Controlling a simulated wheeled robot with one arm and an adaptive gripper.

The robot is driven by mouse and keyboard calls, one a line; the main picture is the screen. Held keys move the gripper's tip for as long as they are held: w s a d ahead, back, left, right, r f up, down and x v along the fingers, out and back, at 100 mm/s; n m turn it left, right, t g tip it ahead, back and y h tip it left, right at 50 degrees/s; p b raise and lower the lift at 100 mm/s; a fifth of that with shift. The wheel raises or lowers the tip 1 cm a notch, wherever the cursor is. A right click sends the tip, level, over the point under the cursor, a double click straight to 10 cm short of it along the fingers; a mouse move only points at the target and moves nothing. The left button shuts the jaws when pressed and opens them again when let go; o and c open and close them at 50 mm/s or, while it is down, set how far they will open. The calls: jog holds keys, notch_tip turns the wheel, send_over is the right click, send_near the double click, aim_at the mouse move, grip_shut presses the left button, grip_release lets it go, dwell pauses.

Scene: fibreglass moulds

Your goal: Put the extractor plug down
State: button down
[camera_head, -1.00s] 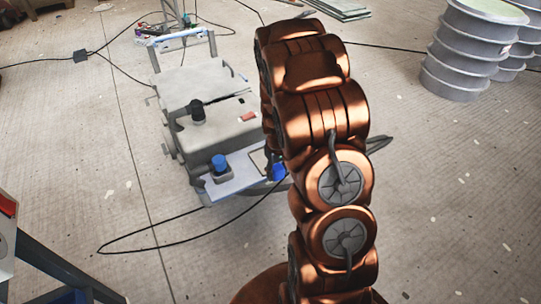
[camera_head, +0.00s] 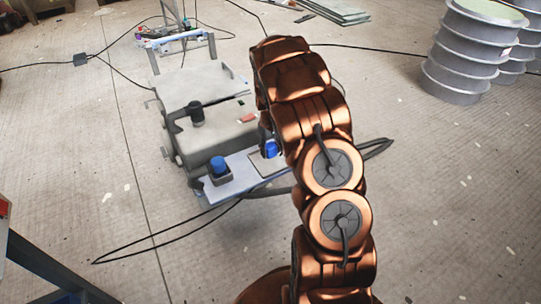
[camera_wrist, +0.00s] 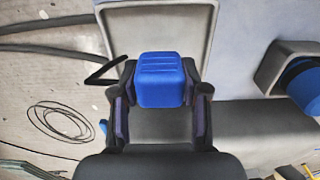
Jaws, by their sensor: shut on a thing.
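The blue extractor plug (camera_wrist: 160,78) is between the two fingers of my gripper (camera_wrist: 159,98) in the wrist view. The gripper is shut on it. Behind it is a shallow grey rimmed tray (camera_wrist: 205,25); the plug overlaps its lower edge in the picture, and I cannot tell whether they touch. In the head view the plug (camera_head: 271,148) shows as a small blue patch beside my arm, over the tray (camera_head: 262,167) at the right end of a pale shelf. My arm hides most of the gripper there.
A second blue part (camera_head: 218,163) sits in a grey holder on the same shelf (camera_head: 232,185), left of the tray. A grey machine (camera_head: 205,85) stands behind. A black cable (camera_head: 130,250) loops over the floor. Ribbed grey drums (camera_head: 470,50) stand at the back right.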

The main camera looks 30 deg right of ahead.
aim_at(270, 155)
jog(key=shift+w+d, duration=0.15)
jog(key=shift+w, duration=0.15)
jog(key=shift+f+b, duration=0.6)
jog(key=shift+f, duration=1.15)
jog(key=c, duration=0.6)
grip_release()
jog(key=shift+f, duration=0.1)
